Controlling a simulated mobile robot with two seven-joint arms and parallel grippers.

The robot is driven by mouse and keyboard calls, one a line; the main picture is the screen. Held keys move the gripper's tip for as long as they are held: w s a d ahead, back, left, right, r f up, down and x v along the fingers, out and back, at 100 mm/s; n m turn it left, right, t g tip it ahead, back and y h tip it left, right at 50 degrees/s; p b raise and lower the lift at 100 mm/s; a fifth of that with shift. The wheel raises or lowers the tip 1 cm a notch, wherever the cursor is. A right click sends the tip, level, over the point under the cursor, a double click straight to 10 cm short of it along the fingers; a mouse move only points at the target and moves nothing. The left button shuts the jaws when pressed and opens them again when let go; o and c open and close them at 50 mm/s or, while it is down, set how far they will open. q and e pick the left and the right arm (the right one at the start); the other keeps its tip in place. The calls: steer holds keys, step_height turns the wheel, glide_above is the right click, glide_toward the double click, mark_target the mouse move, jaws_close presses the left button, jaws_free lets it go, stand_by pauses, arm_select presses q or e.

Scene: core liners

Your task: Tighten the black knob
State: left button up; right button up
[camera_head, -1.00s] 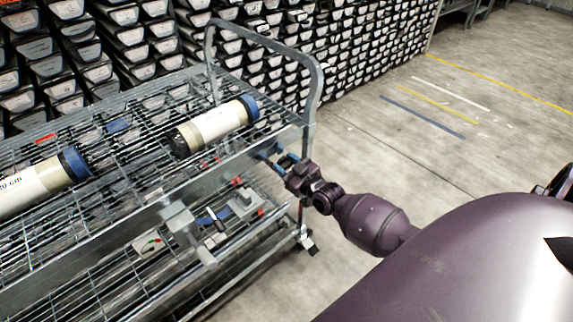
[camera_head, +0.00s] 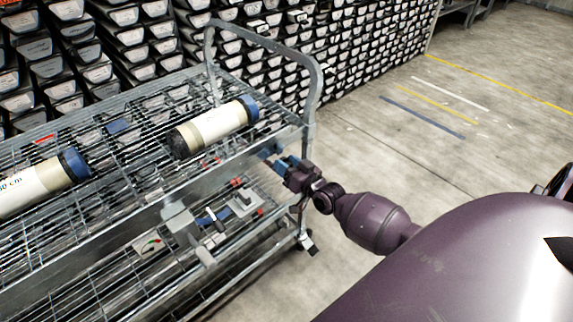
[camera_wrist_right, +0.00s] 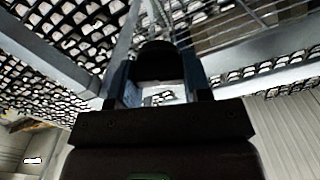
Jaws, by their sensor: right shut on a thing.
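The black knob (camera_wrist_right: 158,62) shows in the right wrist view between the two fingers of my right gripper (camera_wrist_right: 160,90). The fingers are shut on it. In the head view my right gripper (camera_head: 276,160) is at the near right end of the metal cart (camera_head: 160,212), just below its upper rail. The knob cannot be made out there, as the gripper covers that spot. My left gripper is not in view.
Two white core liners with blue caps, one right (camera_head: 215,126) and one left (camera_head: 30,190), lie on the cart's upper wire shelf. Clamp-like tools (camera_head: 212,220) sit lower down. Stacked core trays (camera_head: 150,40) fill the back. The floor to the right is clear.

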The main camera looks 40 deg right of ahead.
steer(key=m, duration=0.6)
steer(key=shift+d+f+b, duration=0.15)
steer(key=shift+f+b, duration=0.1)
steer(key=shift+b, duration=0.15)
steer(key=m, duration=0.4)
steer(key=shift+f+b, duration=0.1)
steer(key=shift+b, duration=0.3)
steer(key=m+b, duration=0.1)
steer(key=m, duration=0.2)
steer(key=shift+d, duration=0.1)
steer(key=shift+m, duration=0.7)
steer(key=o, duration=0.9)
